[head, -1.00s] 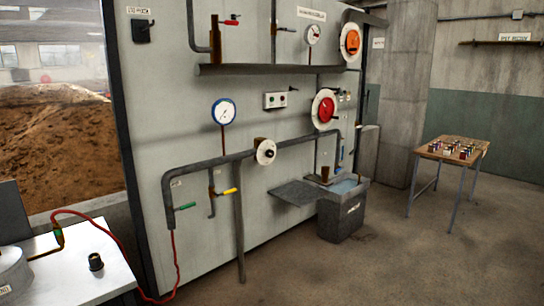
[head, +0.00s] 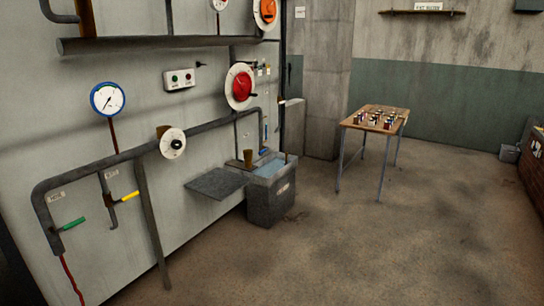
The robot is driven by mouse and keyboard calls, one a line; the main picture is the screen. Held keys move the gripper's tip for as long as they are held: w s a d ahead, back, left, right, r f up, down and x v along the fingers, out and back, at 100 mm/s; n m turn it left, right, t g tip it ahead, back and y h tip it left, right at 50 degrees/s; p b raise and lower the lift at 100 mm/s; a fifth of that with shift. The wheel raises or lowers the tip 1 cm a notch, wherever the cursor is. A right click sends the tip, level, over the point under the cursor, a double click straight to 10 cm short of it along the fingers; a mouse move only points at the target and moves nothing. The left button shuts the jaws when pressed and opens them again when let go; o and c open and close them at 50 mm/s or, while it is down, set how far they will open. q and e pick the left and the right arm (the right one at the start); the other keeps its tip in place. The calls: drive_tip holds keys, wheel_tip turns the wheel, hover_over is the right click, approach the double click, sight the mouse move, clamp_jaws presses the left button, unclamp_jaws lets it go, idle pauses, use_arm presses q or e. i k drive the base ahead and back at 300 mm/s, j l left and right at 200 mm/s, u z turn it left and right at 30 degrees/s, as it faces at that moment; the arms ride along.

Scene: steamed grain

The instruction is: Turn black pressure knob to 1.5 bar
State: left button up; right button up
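A black knob (head: 177,144) sits at the centre of a white round dial (head: 167,152) on the grey pipe, left of the middle in the head view. The dial's markings are too small to read. A blue-rimmed gauge (head: 108,99) with a white face is on the wall above and left of it. Its needle is visible but its scale cannot be read. Neither of my grippers is in view.
A green-handled valve (head: 70,224) and a yellow-handled valve (head: 129,197) hang from the pipe. A grey shelf (head: 216,183) and a water-filled tank (head: 272,200) jut out at right. A wooden table (head: 350,120) stands further back. The floor (head: 320,250) in front is clear.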

sight(176, 144)
drive_tip(key=i+l+z, duration=0.15)
drive_tip(key=i, duration=1.65)
